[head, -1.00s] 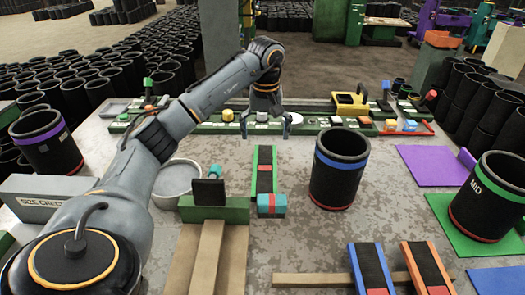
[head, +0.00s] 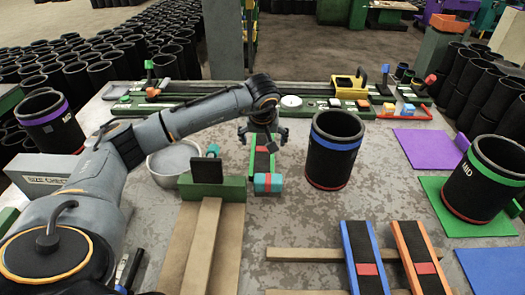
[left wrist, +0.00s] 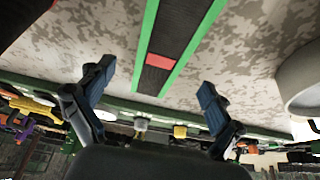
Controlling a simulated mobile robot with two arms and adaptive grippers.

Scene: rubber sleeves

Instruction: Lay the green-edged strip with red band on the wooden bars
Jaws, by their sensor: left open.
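The green-edged strip (head: 262,160) lies on the table, dark in the middle with a red band across it. A teal and red block (head: 268,183) is at its near end. The strip also shows in the left wrist view (left wrist: 156,80), with its red band between my fingers. My left gripper (head: 262,138) is open and empty above the strip's far part; its fingers (left wrist: 157,82) stand on either side of it. The wooden bars (head: 310,254) lie at the front, carrying a blue-edged strip (head: 365,262) and an orange-edged strip (head: 418,258). My right gripper is out of view.
A blue-banded black sleeve (head: 334,150) stands right of the strip. A green stand with a black plate (head: 212,188) is close on its left, a round pan (head: 175,162) beyond. A green-banded sleeve (head: 485,180) stands on a green mat (head: 440,212). Equipment lines the back.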

